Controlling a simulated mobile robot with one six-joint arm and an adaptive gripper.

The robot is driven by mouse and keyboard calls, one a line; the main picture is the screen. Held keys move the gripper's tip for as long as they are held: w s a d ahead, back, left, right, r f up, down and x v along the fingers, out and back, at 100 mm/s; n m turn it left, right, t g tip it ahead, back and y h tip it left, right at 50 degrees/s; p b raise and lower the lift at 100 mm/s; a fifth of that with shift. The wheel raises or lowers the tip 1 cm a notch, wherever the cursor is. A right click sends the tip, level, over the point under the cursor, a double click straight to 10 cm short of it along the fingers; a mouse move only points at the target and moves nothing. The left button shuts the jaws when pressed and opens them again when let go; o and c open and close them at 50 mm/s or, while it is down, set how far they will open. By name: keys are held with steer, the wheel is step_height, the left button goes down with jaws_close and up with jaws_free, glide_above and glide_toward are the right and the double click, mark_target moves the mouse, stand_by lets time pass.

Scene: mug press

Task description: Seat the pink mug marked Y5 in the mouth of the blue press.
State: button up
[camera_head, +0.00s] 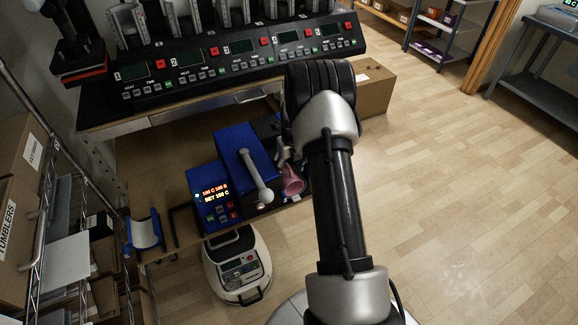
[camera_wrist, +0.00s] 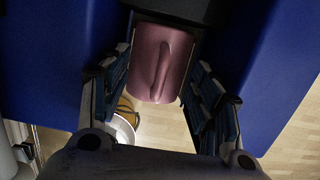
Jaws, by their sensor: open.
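The pink mug (camera_wrist: 152,58) is in the wrist view, between the two fingers of my gripper (camera_wrist: 160,66), with its handle facing the camera. My gripper is open, one finger on each side of the mug, with little room between; contact is hard to tell. The mug's upper end in this view meets a dark part between the blue walls of the press (camera_wrist: 282,75); how deep it sits is hidden. In the head view the pink mug (camera_head: 293,181) shows at the right side of the blue press (camera_head: 228,143), partly covered by my arm. The Y5 mark is not visible.
The press has a grey lever (camera_head: 256,175) and a lit display (camera_head: 214,192). It stands on a wooden bench (camera_head: 150,175). A row of numbered heater units (camera_head: 205,65) stands behind. A wheeled machine (camera_head: 237,262) is on the floor below. The floor at right is clear.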

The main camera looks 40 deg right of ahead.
steer(key=shift+r, duration=0.2)
steer(key=shift+o, duration=0.4)
steer(key=shift+w+r+p, duration=0.1)
steer(key=shift+r+p, duration=1.05)
steer(key=shift+r, duration=0.35)
steer(key=o, duration=0.5)
steer(key=shift+r+p, duration=0.7)
steer(key=shift+r, duration=0.35)
steer(key=shift+r+p, duration=0.9)
steer(key=shift+r, duration=0.45)
